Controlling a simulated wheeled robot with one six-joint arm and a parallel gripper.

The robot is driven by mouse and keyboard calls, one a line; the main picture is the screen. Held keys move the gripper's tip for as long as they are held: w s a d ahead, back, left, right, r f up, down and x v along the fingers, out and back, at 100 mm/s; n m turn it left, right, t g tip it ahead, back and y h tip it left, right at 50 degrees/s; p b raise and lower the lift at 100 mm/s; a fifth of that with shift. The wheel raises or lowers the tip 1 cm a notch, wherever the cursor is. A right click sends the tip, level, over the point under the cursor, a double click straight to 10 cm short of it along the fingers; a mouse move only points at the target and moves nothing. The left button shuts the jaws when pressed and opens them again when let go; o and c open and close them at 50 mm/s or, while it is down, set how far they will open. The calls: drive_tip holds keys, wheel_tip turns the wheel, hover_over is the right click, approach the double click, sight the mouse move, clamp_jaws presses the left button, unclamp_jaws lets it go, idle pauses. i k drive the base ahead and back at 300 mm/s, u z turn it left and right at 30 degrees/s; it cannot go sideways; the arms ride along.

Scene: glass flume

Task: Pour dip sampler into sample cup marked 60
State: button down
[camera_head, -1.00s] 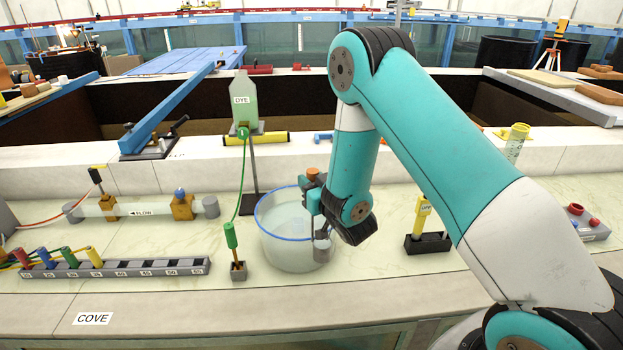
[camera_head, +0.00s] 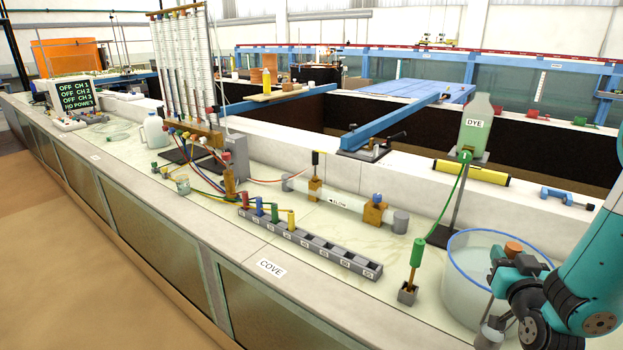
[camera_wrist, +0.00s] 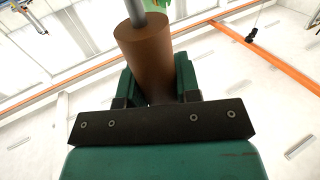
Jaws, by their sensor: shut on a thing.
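My gripper (camera_head: 512,268) is at the right of the head view, beside the blue-rimmed clear tank (camera_head: 462,290). It is shut on the brown-orange grip of the dip sampler (camera_head: 513,248). In the wrist view the brown grip (camera_wrist: 145,55) sits between my green fingers (camera_wrist: 155,85), with a grey rod running from its end. A grey metal cup (camera_head: 489,333), seemingly the sampler's lower end, shows below my gripper; its contents are hidden. I cannot make out a sample cup marked 60. A small glass jar (camera_head: 182,184) stands far left, its marking unreadable.
A grey slotted block (camera_head: 330,252) with coloured plugs lies on the bench. A green-handled piece on a small stand (camera_head: 414,262), the dye bottle (camera_head: 476,124) and the flow tube (camera_head: 345,203) stand near the tank. The bench front by the COVE label (camera_head: 271,268) is clear.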

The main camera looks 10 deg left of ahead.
sight(182, 182)
drive_tip(key=u, duration=0.55)
drive_tip(key=k, duration=0.65)
drive_tip(key=u, duration=0.85)
drive_tip(key=i, duration=0.55)
drive_tip(key=u, duration=0.8)
drive_tip(key=i, duration=0.8)
drive_tip(key=u, duration=0.55)
drive_tip(key=i, duration=1.75)
drive_tip(key=z, duration=0.25)
drive_tip(key=i, duration=0.8)
drive_tip(key=z, duration=0.85)
drive_tip(key=i, duration=0.5)
drive_tip(key=z, duration=0.55)
